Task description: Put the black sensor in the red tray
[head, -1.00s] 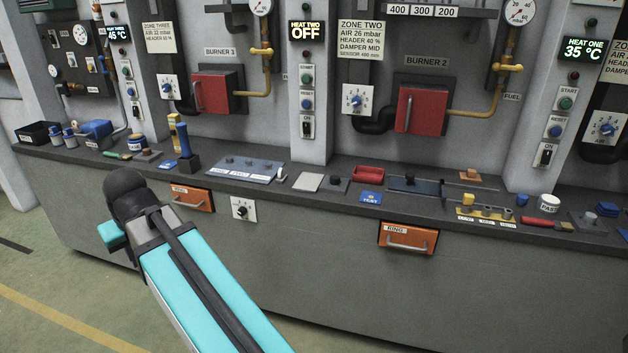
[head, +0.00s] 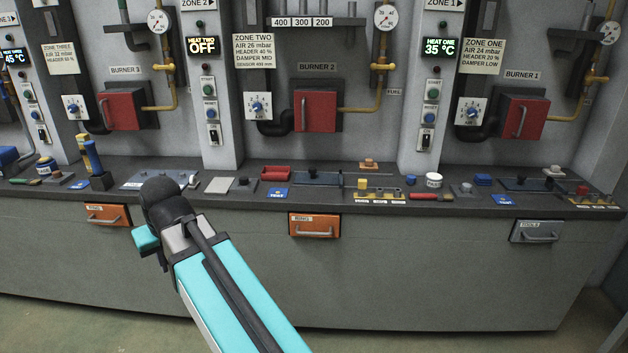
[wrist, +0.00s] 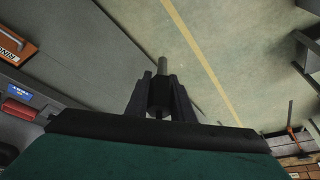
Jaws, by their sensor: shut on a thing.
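My gripper (wrist: 160,94) is shut on the black sensor (wrist: 159,92), seen in the wrist view as a dark cylinder with a grey rod extending from it. It is held clear of the bench, with floor behind it. In the head view my arm hides the fingers and the sensor. The red tray (head: 275,173) stands on the bench near the wall, left of burner 2, to the right of my wrist and apart from it. It also shows at the left edge of the wrist view (wrist: 18,109).
A blue label (head: 277,193) lies in front of the tray. A grey plate (head: 219,185) and a small dark block with a knob (head: 243,185) are to its left. A dark slotted plate (head: 315,178) is to its right. Orange drawers (head: 314,225) are in the bench front.

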